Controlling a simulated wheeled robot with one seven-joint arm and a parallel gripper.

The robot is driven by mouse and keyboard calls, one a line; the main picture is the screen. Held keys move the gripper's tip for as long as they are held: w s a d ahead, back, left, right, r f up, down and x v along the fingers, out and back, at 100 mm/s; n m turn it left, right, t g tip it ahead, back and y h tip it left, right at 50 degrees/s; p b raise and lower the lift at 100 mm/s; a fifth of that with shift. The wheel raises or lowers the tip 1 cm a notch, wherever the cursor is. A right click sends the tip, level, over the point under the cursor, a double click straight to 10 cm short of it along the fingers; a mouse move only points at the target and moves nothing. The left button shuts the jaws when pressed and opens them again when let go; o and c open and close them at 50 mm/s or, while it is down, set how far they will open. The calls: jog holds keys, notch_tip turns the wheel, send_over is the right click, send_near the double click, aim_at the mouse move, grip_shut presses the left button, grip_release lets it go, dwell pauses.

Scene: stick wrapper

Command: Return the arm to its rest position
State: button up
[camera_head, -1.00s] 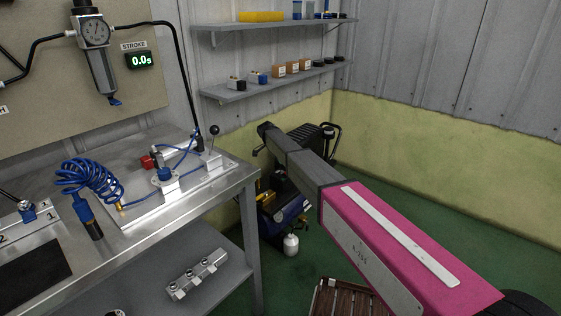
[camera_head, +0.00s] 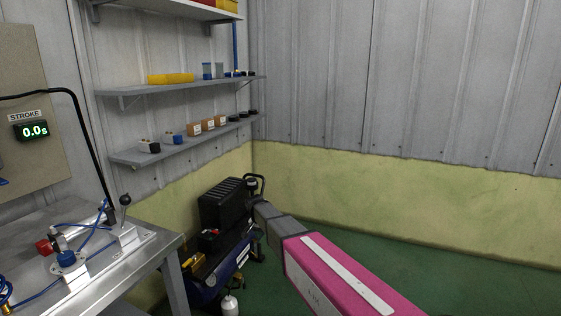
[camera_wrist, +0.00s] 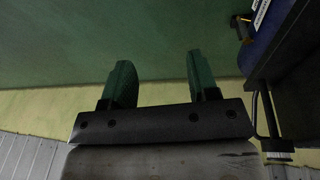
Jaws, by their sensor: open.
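My gripper (camera_wrist: 160,82) shows in the wrist view with its two green-tinted fingers spread apart and nothing between them. Behind the fingers are green floor and a strip of yellow wall. In the head view my pink and grey arm (camera_head: 335,280) reaches from the lower right toward the compressor in the corner. The fingers are hard to make out in that view.
A black and blue compressor (camera_head: 222,205) stands in the corner close to my arm's end. Its blue part (camera_wrist: 272,35) shows at the wrist view's right. A metal workbench (camera_head: 150,250) is at the left. Wall shelves (camera_head: 180,95) hang above. Green floor (camera_head: 420,265) is open at the right.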

jog(key=s+d+n+g+y, duration=0.1)
jog(key=s+d+n, duration=0.4)
jog(key=s+d, duration=2)
jog(key=shift+d+y, duration=0.6)
jog(key=shift+d, duration=0.3)
jog(key=shift+r, duration=0.1)
